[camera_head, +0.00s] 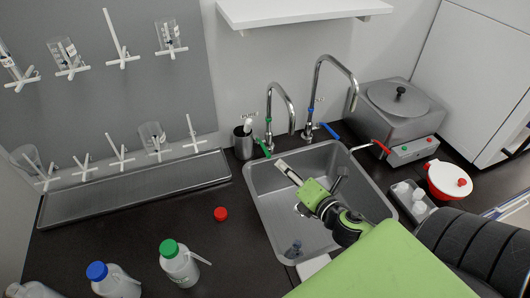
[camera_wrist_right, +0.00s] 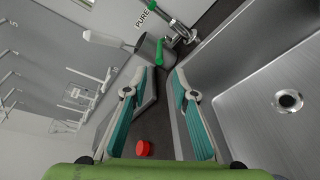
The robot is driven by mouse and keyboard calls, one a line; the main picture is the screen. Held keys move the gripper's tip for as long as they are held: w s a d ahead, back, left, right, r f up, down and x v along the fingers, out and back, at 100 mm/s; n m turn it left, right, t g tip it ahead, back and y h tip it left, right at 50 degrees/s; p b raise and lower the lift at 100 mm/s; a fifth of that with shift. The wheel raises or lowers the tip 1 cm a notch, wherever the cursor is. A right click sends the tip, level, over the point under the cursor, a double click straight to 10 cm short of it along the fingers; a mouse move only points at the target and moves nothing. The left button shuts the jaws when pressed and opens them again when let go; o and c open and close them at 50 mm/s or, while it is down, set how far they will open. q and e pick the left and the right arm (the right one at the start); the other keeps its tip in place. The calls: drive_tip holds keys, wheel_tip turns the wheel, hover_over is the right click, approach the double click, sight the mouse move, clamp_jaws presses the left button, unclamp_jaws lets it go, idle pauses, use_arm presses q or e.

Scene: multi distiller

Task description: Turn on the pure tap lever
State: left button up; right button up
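The pure tap (camera_head: 271,115) is a chrome gooseneck at the back left rim of the sink. Its green lever (camera_head: 263,148) points toward the front left. In the right wrist view the lever (camera_wrist_right: 159,51) shows just beyond the gap between the fingertips, beside the word PURE. My right gripper (camera_head: 284,167) is over the sink's left back part, below and right of the lever in the head view. Its teal-padded fingers (camera_wrist_right: 161,72) are apart with nothing held between them; the lever appears apart from them. My left gripper is in neither view.
A second tap (camera_head: 318,95) with a blue lever (camera_head: 329,130) stands to the right. The steel sink (camera_head: 262,215) lies beneath my arm. A red cap (camera_head: 221,214) lies on the dark counter.

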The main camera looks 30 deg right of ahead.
sight(265, 148)
drive_tip(key=p+x, duration=0.2)
drive_tip(key=x, duration=1.1)
drive_tip(key=shift+w+d, duration=0.1)
drive_tip(key=shift+w, duration=0.05)
clamp_jaws()
